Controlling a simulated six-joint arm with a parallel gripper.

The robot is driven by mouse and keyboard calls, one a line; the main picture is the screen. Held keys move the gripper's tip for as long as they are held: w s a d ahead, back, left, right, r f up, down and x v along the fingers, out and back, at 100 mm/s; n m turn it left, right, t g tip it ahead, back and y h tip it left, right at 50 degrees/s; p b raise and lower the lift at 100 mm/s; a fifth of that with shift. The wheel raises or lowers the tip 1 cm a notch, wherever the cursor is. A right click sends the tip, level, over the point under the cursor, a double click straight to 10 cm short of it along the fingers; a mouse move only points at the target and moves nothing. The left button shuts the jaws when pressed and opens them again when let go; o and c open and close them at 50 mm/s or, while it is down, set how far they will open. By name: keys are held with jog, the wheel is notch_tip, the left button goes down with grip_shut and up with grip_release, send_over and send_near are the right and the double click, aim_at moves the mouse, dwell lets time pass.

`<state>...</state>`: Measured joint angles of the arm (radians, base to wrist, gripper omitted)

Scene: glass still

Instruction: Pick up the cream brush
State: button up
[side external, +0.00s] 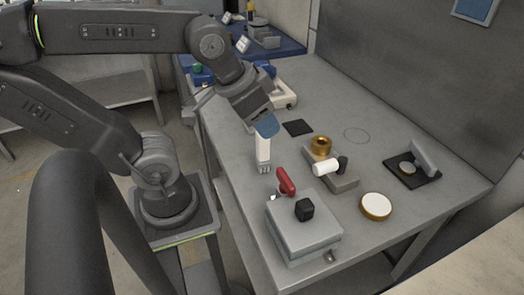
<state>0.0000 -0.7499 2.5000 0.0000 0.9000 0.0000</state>
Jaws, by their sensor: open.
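The cream brush (263,152) is a pale, narrow piece with a greyish, ridged near end, at the left part of the grey table in the side external view. My gripper (267,129) reaches down from the upper left, with a blue part at its tip. The tip is right at the far end of the brush in the picture and hides that end. I cannot tell whether they touch. The gripper is open, though the gap between its fingers is hard to see.
A grey box (303,238) bears a black knob, with a red-handled tool (286,181) beside it. A grey block (340,181) holds a brass ring (321,146) and a white cylinder (327,167). A round cream disc (376,206) and a black tray (425,176) lie right.

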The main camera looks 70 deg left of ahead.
jog(key=o, duration=0.3)
jog(key=n+g+y, duration=0.5)
jog(key=n, duration=1.2)
send_near(262, 140)
jog(key=a+f, duration=0.1)
jog(key=w+a+f, duration=0.1)
jog(key=a+f, duration=0.2)
jog(key=f, duration=0.1)
jog(key=shift+w+a+f, duration=0.2)
jog(key=shift+w+a, duration=0.1)
jog(key=shift+s+d+x, duration=0.1)
jog(key=shift+d+x, duration=0.05)
jog(key=shift+x, duration=1.25)
jog(key=shift+s+d+x, duration=0.15)
jog(key=shift+x, duration=1.3)
